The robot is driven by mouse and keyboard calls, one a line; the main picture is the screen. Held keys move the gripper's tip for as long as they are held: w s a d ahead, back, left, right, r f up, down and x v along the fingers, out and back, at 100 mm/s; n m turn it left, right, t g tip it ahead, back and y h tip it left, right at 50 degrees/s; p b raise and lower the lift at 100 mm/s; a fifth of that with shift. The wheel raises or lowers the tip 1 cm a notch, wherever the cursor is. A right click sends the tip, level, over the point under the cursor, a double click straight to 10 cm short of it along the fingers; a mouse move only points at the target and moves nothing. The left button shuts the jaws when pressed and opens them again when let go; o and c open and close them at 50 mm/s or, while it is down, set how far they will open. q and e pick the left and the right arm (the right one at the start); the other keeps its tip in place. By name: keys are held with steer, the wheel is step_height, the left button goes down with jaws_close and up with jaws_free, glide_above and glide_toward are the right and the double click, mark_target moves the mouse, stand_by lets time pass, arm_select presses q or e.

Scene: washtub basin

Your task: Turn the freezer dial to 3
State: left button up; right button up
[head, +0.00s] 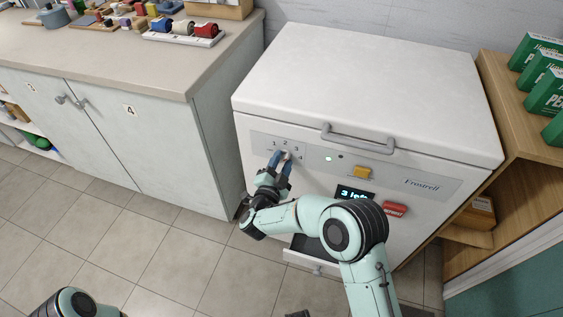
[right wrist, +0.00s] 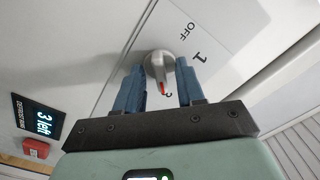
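The white chest freezer (head: 365,95) has a front panel marked with numbers. The dial (right wrist: 160,68) is a grey knob with a red pointer mark, seen in the right wrist view. "OFF" and "1" show beside it; the red mark points toward my gripper, next to a partly hidden digit. My right gripper (head: 281,160) is at the panel and covers most of the dial in the head view. Its blue fingers (right wrist: 160,88) stand apart on either side of the knob, with visible gaps beside the pointer; contact cannot be told.
The freezer lid is shut, with a grey handle (head: 358,138). A yellow switch (head: 362,173), a lit display (head: 355,194) and a red button (head: 395,209) sit right of the dial. A counter (head: 120,60) stands left, a wooden shelf (head: 500,130) right. The tiled floor is clear at left.

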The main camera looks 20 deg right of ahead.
arm_select(q)
steer(key=shift+t, duration=0.5)
steer(key=r, duration=0.1)
steer(key=w+r+p, duration=0.1)
steer(key=w+d+r+p, duration=0.1)
steer(key=shift+r, duration=0.4)
arm_select(e)
steer(key=v, duration=1.3)
steer(key=shift+a, duration=0.1)
